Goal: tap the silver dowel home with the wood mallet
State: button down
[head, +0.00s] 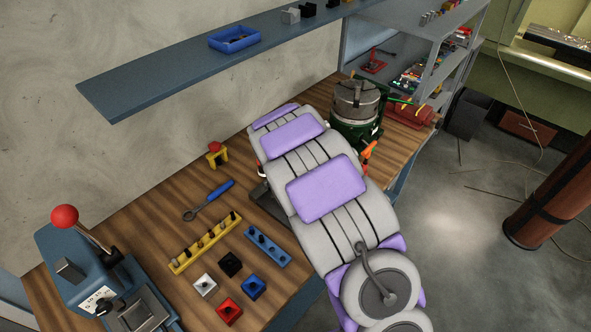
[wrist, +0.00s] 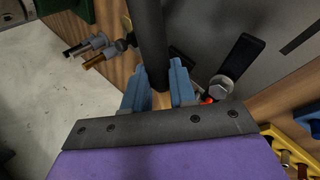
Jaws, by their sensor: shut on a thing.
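My gripper (wrist: 163,75) shows in the wrist view as two blue fingers, shut on a tan wooden piece (wrist: 162,101) that looks like the wood mallet's handle. A dark round bar (wrist: 150,35) runs up from between the fingertips; whether it is part of the mallet I cannot tell. Left of the bar, several short pins stick out side by side. One is grey and looks like the silver dowel (wrist: 98,42); a brass-coloured one (wrist: 95,59) is beside it. The fingers are apart from these pins. In the head view my arm hides the gripper, mallet and dowel.
The wooden bench (head: 165,220) holds a yellow rack (head: 205,243), a blue rack (head: 267,246), a blue-handled wrench (head: 209,199), several coloured blocks and a red-knobbed press (head: 75,265). A green-based chuck (head: 357,105) stands beyond my arm. A blue shelf (head: 180,70) overhangs the bench's back.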

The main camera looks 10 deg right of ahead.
dwell(0.6)
dwell(0.3)
notch_tip(320, 180, down, 5)
jog(key=b, duration=0.4)
jog(key=shift+f, duration=0.2)
notch_tip(320, 180, up, 5)
jog(key=p, duration=0.4)
jog(key=shift+p, duration=0.3)
jog(key=shift+f, duration=0.15)
notch_tip(320, 180, down, 5)
jog(key=b, duration=0.3)
jog(key=shift+r, duration=0.2)
jog(key=shift+r+p, duration=1.65)
jog(key=shift+r, duration=0.55)
jog(key=shift+r, duration=0.15)
